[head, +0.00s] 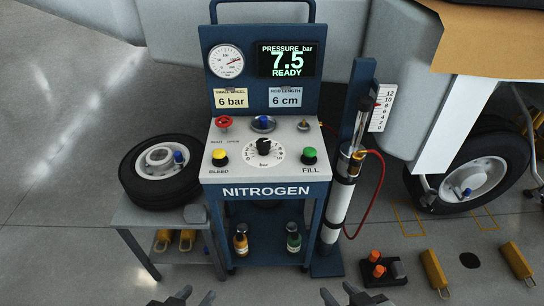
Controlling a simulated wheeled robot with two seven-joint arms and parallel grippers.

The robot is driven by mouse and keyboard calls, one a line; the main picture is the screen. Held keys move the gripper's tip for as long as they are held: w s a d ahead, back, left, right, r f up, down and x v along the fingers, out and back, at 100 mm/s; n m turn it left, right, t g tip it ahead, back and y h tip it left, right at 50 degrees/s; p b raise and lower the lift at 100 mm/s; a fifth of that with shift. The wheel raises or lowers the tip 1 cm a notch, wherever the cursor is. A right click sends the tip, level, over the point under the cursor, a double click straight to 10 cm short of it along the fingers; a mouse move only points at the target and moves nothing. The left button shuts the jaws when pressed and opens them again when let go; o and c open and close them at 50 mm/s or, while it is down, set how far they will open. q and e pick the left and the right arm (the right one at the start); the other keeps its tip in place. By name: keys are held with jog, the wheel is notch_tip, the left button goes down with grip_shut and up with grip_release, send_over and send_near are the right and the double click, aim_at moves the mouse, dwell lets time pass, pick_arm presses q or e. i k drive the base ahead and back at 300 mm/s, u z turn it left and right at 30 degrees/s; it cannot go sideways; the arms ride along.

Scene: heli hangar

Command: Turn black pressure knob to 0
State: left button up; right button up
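The black pressure knob (264,146) sits in the middle of a round white numbered dial (264,160) on the light top panel of the blue NITROGEN cart (265,190). The knob's exact setting is too small to read. The display (286,60) reads PRESSURE bar 7.5 READY. A round gauge (226,60) is left of it. My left gripper (192,297) and my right gripper (340,294) show only their fingertips at the bottom edge. Both are open and empty, well below and apart from the knob.
Around the dial are a red valve knob (223,122), a blue-topped fitting (263,123), a yellow BLEED button (219,157) and a green FILL button (309,155). A wheel (160,170) lies on a side table at left. A cylinder with a red hose (380,190) stands at right.

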aim_at(263, 144)
jog(key=u, duration=1.55)
jog(key=i, duration=0.85)
jog(key=z, duration=0.6)
